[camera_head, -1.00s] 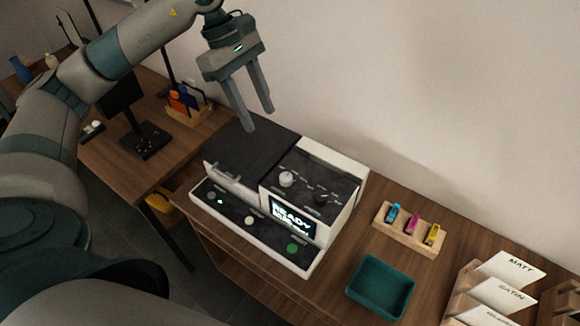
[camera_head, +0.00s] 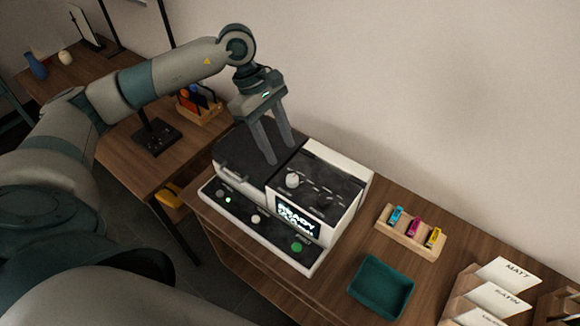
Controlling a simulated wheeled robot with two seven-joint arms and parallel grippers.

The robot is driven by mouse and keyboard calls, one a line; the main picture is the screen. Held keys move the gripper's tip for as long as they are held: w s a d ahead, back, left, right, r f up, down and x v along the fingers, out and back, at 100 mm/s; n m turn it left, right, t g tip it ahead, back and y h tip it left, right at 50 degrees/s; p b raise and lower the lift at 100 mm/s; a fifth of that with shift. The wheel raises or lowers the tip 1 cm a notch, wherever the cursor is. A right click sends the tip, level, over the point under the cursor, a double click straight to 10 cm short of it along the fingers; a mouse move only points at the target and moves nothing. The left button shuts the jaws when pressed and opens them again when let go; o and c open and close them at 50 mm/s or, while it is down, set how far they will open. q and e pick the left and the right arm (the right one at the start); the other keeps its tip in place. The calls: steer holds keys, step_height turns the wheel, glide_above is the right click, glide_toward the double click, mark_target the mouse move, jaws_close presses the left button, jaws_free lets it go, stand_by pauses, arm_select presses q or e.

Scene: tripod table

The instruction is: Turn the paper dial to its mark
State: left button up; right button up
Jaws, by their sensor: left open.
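The printer (camera_head: 338,214) stands on the wooden table, with a dark top panel and a lit display (camera_head: 297,222). A pale round dial (camera_head: 292,180) sits on the top panel, and a darker knob (camera_head: 323,202) sits to its right. I cannot tell which is the paper dial, and the marks are too small to read. My left gripper (camera_head: 283,158) is open and empty, pointing down over the printer's dark lid, just behind and left of the pale dial. Its fingertips appear apart from the dial. My right gripper is not in view.
A teal tray (camera_head: 381,288) and a wooden holder with small coloured cartridges (camera_head: 411,231) stand to the right. Paper racks labelled Matt and Satin (camera_head: 503,271) are at the lower right. A wooden organiser (camera_head: 203,108) stands behind my left arm. The wall is close behind.

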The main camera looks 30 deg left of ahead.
mark_target(292, 178)
arm_select(q)
steer(key=p+x, duration=0.3)
steer(key=x, duration=0.5)
steer(key=shift+d+f, duration=0.2)
steer(key=shift+f, duration=0.35)
steer(key=shift+c, duration=0.3)
steer(key=c, duration=1)
